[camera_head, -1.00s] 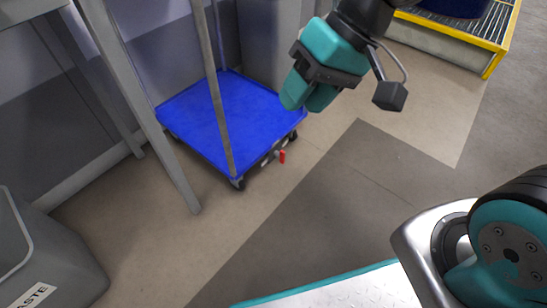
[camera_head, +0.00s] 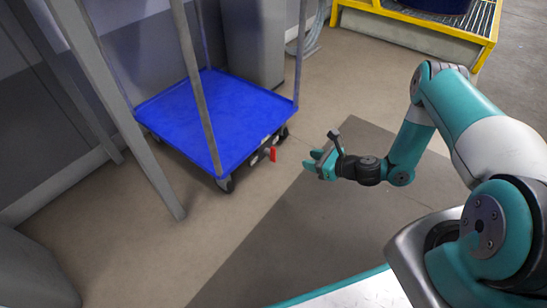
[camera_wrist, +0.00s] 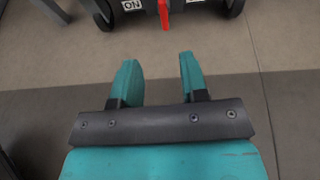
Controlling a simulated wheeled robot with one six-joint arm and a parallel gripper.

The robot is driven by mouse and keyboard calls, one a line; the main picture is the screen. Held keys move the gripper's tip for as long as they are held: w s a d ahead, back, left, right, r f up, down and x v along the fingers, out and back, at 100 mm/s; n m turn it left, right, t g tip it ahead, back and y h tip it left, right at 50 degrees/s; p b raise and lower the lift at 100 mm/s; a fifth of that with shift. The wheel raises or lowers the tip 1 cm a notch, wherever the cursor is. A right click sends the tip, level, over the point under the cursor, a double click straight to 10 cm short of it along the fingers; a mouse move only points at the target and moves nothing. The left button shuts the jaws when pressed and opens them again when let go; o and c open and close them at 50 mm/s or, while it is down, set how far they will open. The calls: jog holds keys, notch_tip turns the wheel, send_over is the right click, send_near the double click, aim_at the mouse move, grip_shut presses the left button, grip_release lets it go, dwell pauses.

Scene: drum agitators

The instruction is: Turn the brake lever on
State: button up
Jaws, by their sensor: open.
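The brake lever (camera_head: 272,154) is a small red lever on the near lower edge of the blue platform cart (camera_head: 222,112). In the wrist view the red lever (camera_wrist: 164,14) hangs down at the top, just right of a white "ON" label (camera_wrist: 131,4). My gripper (camera_head: 314,160) is low over the floor, to the right of the lever and apart from it. In the wrist view its two teal fingers (camera_wrist: 158,72) are spread with nothing between them, and the lever lies beyond their tips, roughly between them.
Black caster wheels (camera_head: 226,183) stand under the cart's corners. A grey table leg (camera_head: 150,150) is left of the cart. A grey bin (camera_head: 35,270) is at the lower left. A yellow-framed platform (camera_head: 420,22) is at the back right. Floor around my gripper is clear.

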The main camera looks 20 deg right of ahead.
aim_at(275, 154)
jog(key=shift+m, duration=0.4)
jog(key=b+x, duration=0.3)
jog(key=x, duration=0.2)
jog(key=f+b+x, duration=0.1)
jog(key=b+x, duration=0.2)
jog(key=x, duration=0.3)
jog(key=b+x, duration=0.3)
jog(key=x, duration=0.2)
jog(key=shift+w+d+f+b, duration=0.2)
jog(key=shift+f+b, duration=0.2)
jog(key=shift+f, duration=0.05)
jog(key=shift+w+a, duration=0.2)
jog(key=shift+w, duration=0.05)
jog(key=shift+c, duration=0.2)
grip_shut()
